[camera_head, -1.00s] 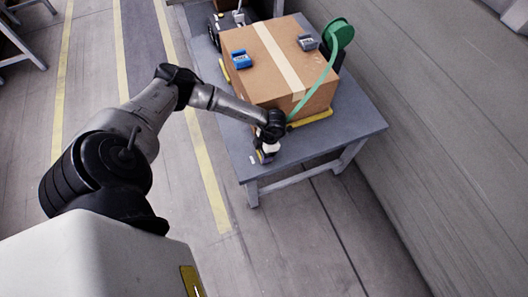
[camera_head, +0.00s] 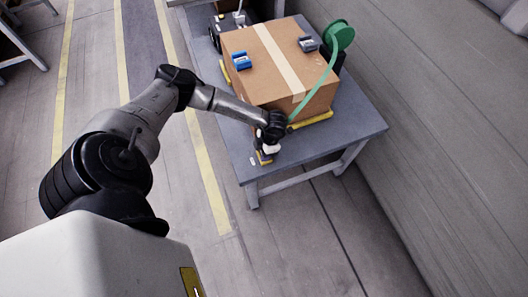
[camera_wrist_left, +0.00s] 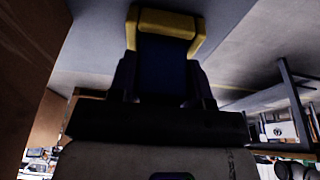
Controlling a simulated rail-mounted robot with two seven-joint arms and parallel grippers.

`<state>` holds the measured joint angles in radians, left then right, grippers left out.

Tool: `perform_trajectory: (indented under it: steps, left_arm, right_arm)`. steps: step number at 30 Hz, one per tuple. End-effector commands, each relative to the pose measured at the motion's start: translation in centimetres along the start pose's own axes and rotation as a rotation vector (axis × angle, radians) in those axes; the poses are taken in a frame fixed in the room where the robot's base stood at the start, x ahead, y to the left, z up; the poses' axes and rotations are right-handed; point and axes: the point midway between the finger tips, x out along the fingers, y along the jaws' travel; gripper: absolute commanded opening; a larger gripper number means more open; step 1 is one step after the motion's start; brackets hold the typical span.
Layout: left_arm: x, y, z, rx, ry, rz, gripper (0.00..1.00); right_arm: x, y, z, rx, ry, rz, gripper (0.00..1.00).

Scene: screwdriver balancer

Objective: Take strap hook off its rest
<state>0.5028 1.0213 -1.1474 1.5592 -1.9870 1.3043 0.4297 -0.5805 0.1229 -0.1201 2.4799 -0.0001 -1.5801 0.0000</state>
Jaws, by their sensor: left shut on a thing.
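My left gripper (camera_head: 264,157) points down at the front left part of the grey table, just in front of the cardboard box. It is shut on the strap hook, which the hand mostly hides in the head view. The green strap (camera_head: 316,87) runs from the green reel (camera_head: 341,34) over the box's right side down to near my left wrist. The rest cannot be made out clearly. My right gripper is out of view.
The large cardboard box (camera_head: 255,88) fills much of the grey table (camera_head: 350,130). A blue device (camera_head: 241,60) and a dark grey device (camera_head: 308,44) sit on top. Yellow strips (camera_head: 318,120) edge the box's base. The table's front right part is bare.

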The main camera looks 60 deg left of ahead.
Motion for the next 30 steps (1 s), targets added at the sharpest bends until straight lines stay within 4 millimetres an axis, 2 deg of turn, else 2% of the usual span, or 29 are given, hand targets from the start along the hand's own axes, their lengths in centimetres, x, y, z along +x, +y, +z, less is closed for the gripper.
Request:
perform_trajectory:
  steps: [8,15,30]
  left_arm:
    - [-1.1,0.0,-0.2,0.000,-0.002,0.000,0.06]
    - [-4.5,0.1,-1.1,0.000,-0.003,0.001,0.06]
    - [-10.3,-7.7,1.7,0.002,-0.003,-0.002,0.06]
  right_arm:
    - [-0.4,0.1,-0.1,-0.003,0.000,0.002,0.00]
    - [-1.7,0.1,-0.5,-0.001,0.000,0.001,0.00]
    - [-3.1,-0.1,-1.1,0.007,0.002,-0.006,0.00]
